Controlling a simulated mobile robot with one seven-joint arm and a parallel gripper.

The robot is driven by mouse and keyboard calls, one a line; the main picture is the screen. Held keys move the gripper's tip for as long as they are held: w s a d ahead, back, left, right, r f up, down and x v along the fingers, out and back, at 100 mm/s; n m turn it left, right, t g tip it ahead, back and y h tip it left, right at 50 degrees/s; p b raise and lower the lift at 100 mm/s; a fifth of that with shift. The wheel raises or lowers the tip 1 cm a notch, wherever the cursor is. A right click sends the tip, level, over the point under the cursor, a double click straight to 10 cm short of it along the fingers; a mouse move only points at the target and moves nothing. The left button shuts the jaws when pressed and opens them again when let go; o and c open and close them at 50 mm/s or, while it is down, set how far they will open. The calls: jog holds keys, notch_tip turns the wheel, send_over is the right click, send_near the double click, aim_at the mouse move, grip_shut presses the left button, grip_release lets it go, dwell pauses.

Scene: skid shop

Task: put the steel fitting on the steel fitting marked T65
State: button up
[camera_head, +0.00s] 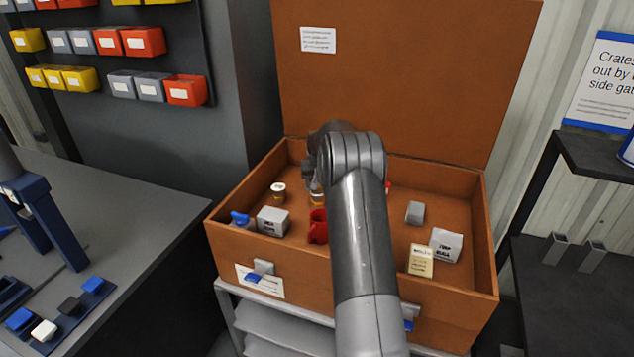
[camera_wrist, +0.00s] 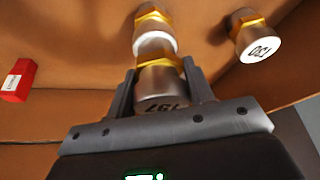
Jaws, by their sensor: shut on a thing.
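In the wrist view my gripper (camera_wrist: 160,90) is shut on a steel fitting (camera_wrist: 158,88) with a brass hex collar; its dark end mark is hard to read. Directly beyond it is another steel and brass fitting (camera_wrist: 153,25), close in line with the held one; I cannot tell whether they touch. Its mark does not show, so I cannot tell whether it is T65. A third fitting (camera_wrist: 262,42), with a mark on its pale end, stands apart to the right. In the head view one fitting (camera_head: 278,192) stands in the crate, and my arm hides most of the gripper.
The open brown crate (camera_head: 225,255) has a raised lid behind. Inside are a grey box (camera_head: 272,221), a red part (camera_head: 318,227), a cream packet (camera_head: 421,260), a white packet (camera_head: 446,245) and a small grey block (camera_head: 415,212). The wrist view shows a red box (camera_wrist: 18,80) at left.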

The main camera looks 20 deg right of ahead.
jog(key=o, duration=1.1)
jog(key=shift+f, duration=0.1)
jog(key=v, duration=1.2)
jog(key=s+a+r+n, duration=0.1)
jog(key=s+a+r, duration=0.65)
jog(key=s, duration=0.25)
jog(key=s+a+r+n, duration=0.1)
jog(key=s+a+r, duration=0.65)
jog(key=s, duration=0.25)
jog(key=shift+n+t+y, duration=0.7)
jog(key=shift+n, duration=0.1)
jog(key=s+a+f, duration=0.1)
jog(key=s+a, duration=0.2)
jog(key=s, duration=0.5)
jog(key=s+a+f, duration=0.1)
jog(key=s+a, duration=0.2)
jog(key=s, duration=0.6)
jog(key=s+a+f, duration=0.2)
jog(key=s+a, duration=0.1)
jog(key=s, duration=0.6)
